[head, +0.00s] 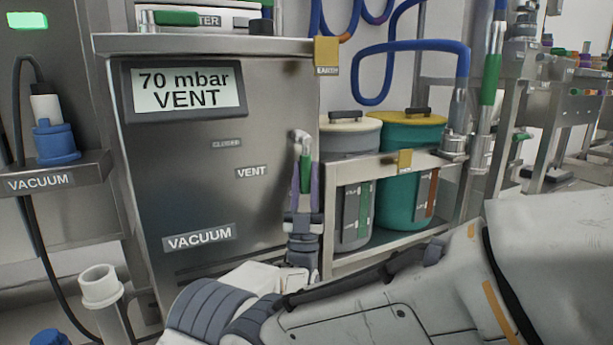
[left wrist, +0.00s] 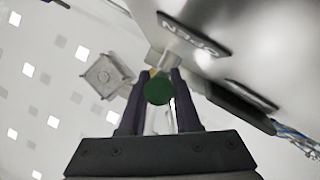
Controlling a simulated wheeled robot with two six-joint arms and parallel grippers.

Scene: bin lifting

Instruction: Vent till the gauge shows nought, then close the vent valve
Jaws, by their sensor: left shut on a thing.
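The gauge display (head: 187,89) on the steel cabinet reads "70 mbar VENT". The vent valve (head: 300,136) is a pale metal fitting on the cabinet's right side, with a green handle (head: 305,172) hanging downward. My left gripper (head: 304,190) is shut on the green handle from below. In the left wrist view the green round handle end (left wrist: 158,91) sits between the two dark fingers. A plate reading "OPEN" (left wrist: 194,33) shows beside the valve there. The "CLOSED" label (head: 226,142) is left of the valve. My right gripper is not in view.
A steel shelf at right holds a grey drum (head: 349,143) and a teal drum (head: 408,136). A yellow "EARTH" tag (head: 326,53) hangs at the cabinet's upper right corner. A blue hose (head: 400,46) loops above the drums. A blue vacuum fitting (head: 56,143) stands at left.

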